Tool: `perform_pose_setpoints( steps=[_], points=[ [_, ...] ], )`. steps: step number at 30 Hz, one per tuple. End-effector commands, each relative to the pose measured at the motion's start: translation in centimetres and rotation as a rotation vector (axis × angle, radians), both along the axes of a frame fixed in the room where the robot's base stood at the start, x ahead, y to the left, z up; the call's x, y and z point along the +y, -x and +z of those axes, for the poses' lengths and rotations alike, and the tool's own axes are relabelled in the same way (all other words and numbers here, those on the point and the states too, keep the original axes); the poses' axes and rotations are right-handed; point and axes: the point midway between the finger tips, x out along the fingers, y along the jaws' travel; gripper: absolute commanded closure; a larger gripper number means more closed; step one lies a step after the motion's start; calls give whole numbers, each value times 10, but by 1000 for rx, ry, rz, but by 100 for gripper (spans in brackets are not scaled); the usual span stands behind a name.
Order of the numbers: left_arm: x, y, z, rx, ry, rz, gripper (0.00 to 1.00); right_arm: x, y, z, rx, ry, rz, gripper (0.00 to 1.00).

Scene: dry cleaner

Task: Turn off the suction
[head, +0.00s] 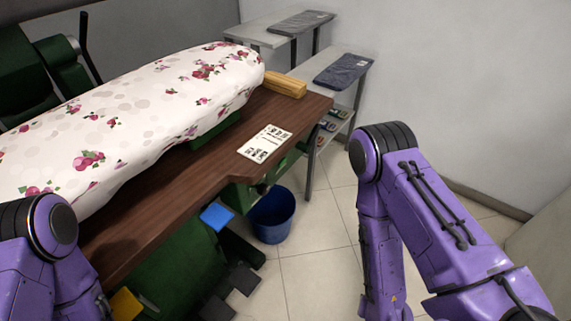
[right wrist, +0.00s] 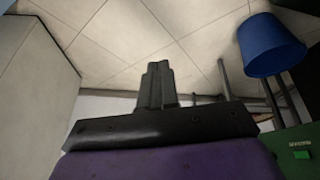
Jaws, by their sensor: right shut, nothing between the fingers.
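An ironing table with a white floral padded top (head: 140,115), a brown wooden edge (head: 165,195) and a green body (head: 165,270) fills the left of the head view. Low on its front are a blue plate (head: 216,217), a yellow plate (head: 126,304) and dark pedal-like plates (head: 243,279). I cannot tell which part controls the suction. In the right wrist view, a green panel (right wrist: 299,143) with a small bright green piece shows at the lower right. My right gripper (right wrist: 158,70) is shut and empty, apart from that panel. My left gripper is out of view.
A blue bucket (head: 271,216) stands on the tiled floor by the table; it also shows in the right wrist view (right wrist: 268,45). A printed card (head: 265,143) and a wooden block (head: 285,84) lie on the table. Grey shelves (head: 357,92) hold folded cloth. Floor on the right is clear.

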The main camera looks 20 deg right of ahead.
Motion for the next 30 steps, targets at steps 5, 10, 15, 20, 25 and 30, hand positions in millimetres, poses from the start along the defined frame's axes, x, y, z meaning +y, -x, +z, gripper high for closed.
perform_pose_setpoints(
  steps=[5,10,15,20,25,30],
  points=[
    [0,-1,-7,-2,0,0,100,7,-103,-5,-282,-210,-76,100],
    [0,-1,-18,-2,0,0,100,23,-271,54,-589,-693,-91,100],
    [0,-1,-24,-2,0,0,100,24,-348,126,-559,-988,-36,100],
    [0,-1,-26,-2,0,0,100,19,-366,153,-488,-1058,-25,100],
    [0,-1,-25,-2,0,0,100,19,-366,155,-476,-1064,-28,100],
    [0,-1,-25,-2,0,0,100,21,-367,154,-476,-1064,-28,100]
  ],
)
